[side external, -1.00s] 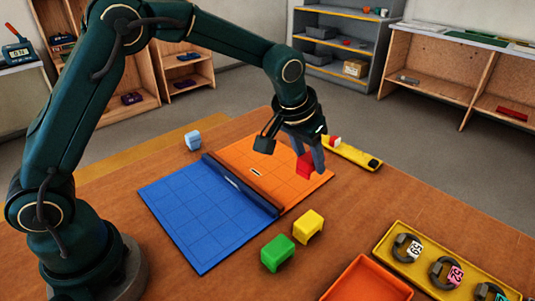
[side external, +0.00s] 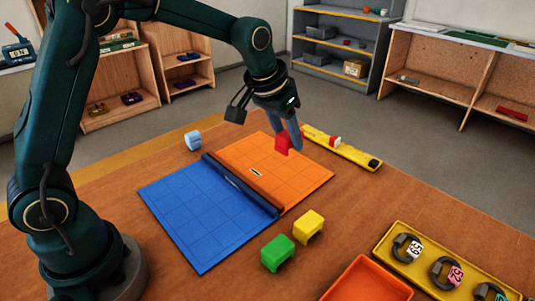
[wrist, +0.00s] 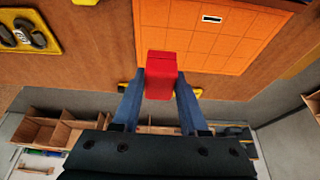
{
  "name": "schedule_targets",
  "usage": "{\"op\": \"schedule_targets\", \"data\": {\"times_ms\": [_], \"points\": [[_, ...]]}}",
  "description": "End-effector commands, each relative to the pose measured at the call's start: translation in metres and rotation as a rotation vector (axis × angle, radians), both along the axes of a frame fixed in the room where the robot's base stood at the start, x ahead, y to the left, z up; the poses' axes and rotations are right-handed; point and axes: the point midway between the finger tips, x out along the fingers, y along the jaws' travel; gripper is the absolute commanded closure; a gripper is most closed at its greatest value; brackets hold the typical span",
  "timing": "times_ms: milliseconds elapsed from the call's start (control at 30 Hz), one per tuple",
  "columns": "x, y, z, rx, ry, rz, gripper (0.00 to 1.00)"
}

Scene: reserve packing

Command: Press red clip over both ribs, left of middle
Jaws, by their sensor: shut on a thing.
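My gripper (side external: 287,136) is shut on the red clip (side external: 283,143) and holds it above the far part of the orange panel (side external: 300,178). In the wrist view the red clip (wrist: 160,76) sits between the two blue-grey fingers, in front of the orange panel (wrist: 205,35). The dark ribs (side external: 240,184) run side by side where the blue panel (side external: 205,225) meets the orange one. The clip is apart from the ribs. Its underside is hidden.
A green clip (side external: 277,253) and a yellow clip (side external: 308,227) stand in front of the panels, a light blue clip (side external: 193,140) behind. A yellow strip (side external: 350,153) lies at the right. An orange tray (side external: 368,280) and a yellow tray (side external: 415,262) with dark rings stand at the front right.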

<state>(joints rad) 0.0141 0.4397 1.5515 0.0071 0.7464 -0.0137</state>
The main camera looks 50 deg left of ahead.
Motion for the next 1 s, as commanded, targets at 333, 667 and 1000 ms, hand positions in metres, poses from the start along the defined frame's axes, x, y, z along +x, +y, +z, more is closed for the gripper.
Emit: {"op": "schedule_targets", "data": {"times_ms": [333, 667, 1000], "points": [[-0.044, 0.005, -0.021, 0.002, 0.014, -0.009, 0.97], [-0.074, 0.010, -0.026, 0.001, 0.016, 0.004, 0.97], [-0.074, 0.010, -0.061, 0.001, 0.017, 0.005, 0.97]]}}
